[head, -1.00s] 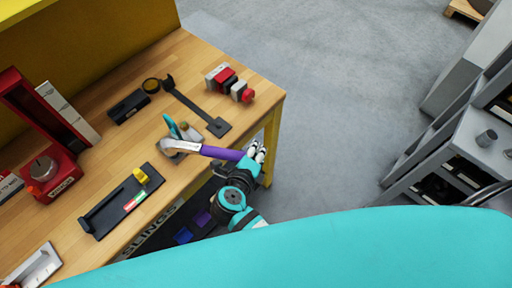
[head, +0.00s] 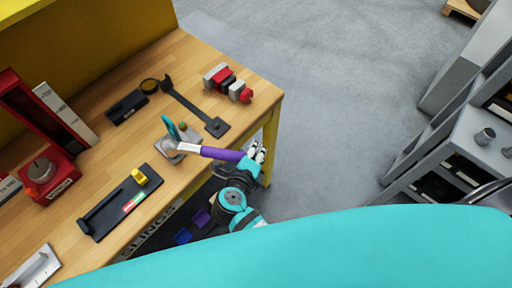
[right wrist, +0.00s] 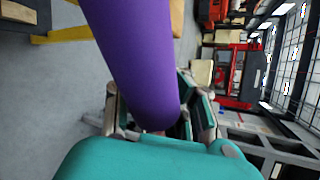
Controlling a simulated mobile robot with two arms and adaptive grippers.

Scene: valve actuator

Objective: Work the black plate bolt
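The black plate (head: 97,222) lies on the wooden bench at the left, with a yellow block (head: 139,176) at its upper right end and a green, white and red strip beside it. I take this to be the black plate bolt. My right gripper (head: 253,158) is at the bench's front edge, right of the plate and apart from it. It is shut on the purple handle (head: 221,154) of a tool with a pale head. The purple handle (right wrist: 135,60) fills the middle of the right wrist view between the fingers. My left gripper is not in view.
A grey plate with a teal lever (head: 170,127) stands at the tool's head. A long black bar (head: 190,104), a red and grey block row (head: 228,82) and a red device (head: 50,175) are also on the bench (head: 135,75). Open floor lies to the right.

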